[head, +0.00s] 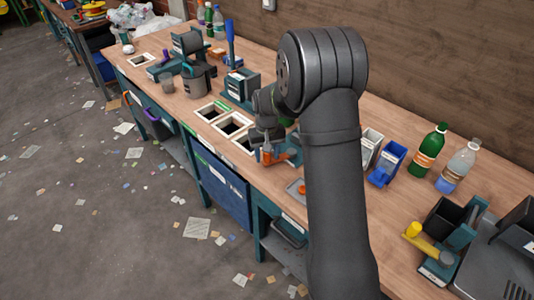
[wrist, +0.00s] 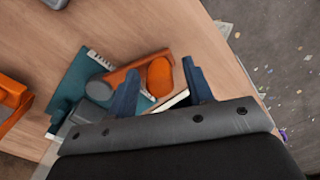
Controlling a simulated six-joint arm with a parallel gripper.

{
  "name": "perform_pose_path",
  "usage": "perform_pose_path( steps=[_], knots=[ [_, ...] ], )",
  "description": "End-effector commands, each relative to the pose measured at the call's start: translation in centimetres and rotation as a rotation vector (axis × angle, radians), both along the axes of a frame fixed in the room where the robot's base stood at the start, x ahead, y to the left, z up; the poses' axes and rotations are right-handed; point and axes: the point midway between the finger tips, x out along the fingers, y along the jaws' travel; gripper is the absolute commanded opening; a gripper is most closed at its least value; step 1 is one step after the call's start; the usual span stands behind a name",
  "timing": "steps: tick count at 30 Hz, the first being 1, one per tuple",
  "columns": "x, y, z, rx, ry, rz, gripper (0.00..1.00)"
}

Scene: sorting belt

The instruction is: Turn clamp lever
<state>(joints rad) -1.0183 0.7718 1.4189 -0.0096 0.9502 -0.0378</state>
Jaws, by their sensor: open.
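The clamp has an orange lever (wrist: 122,77) with a rounded orange knob (wrist: 160,77) at its end, on a teal base (wrist: 72,92) with a grey round pivot. In the head view the orange knob (head: 267,153) shows just below my gripper (head: 266,141), with the rest of the clamp partly behind my arm. In the wrist view my gripper (wrist: 160,68) is open, with blue fingers on either side of the knob. I cannot tell whether a finger touches it.
Framed square openings (head: 233,125) in the bench lie left of the clamp. Blue and grey bins (head: 388,163) and bottles (head: 428,150) stand to the right. A yellow-handled device (head: 413,229) is at front right. Another orange part (wrist: 12,92) shows at the wrist view's left edge.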

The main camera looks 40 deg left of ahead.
Motion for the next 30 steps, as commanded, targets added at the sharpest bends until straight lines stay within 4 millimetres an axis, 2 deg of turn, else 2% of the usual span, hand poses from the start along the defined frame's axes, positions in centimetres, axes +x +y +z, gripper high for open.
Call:
perform_pose_path(
  steps=[3,10,21,30],
  knots=[
    [0.0,0.0,0.0,0.0,0.0,0.0,0.45],
    [0.0,0.0,0.0,0.0,0.0,0.0,0.0],
    [0.1,0.3,0.0,-0.001,0.0,-0.031,0.0],
    [0.9,1.9,0.0,0.0,0.0,-0.209,0.0]
  ],
)
